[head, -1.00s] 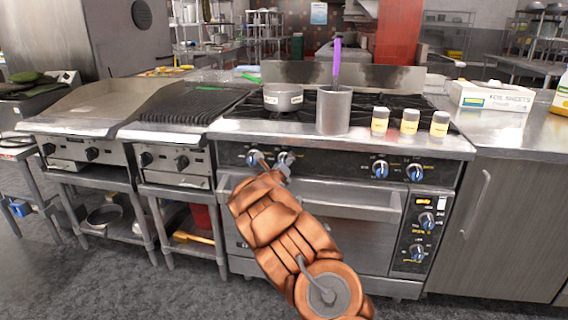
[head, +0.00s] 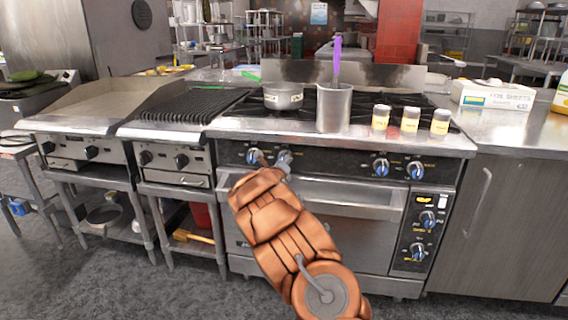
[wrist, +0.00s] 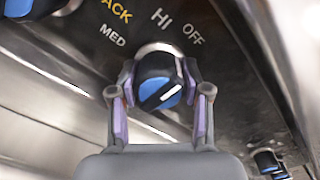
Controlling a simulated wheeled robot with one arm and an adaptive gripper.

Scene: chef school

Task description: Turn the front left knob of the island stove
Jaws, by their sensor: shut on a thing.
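The island stove (head: 330,165) has a dark front panel with a pair of blue-and-black knobs at its left end. The outer left knob (head: 254,157) stands free, just left of my gripper (head: 284,163). In the wrist view my gripper (wrist: 158,98) is shut on the inner knob of that pair (wrist: 158,78), with purple pads on either side of it. The knob's white mark lies slantwise, and MED, HI and OFF are printed around it. Part of the outer left knob (wrist: 17,7) shows at the upper left.
A right pair of knobs (head: 381,168) and a side control panel (head: 424,225) are on the same stove. The oven handle bar (head: 340,191) runs below my gripper. A saucepan (head: 283,101), a tall pot (head: 333,108) and jars (head: 411,120) stand on top.

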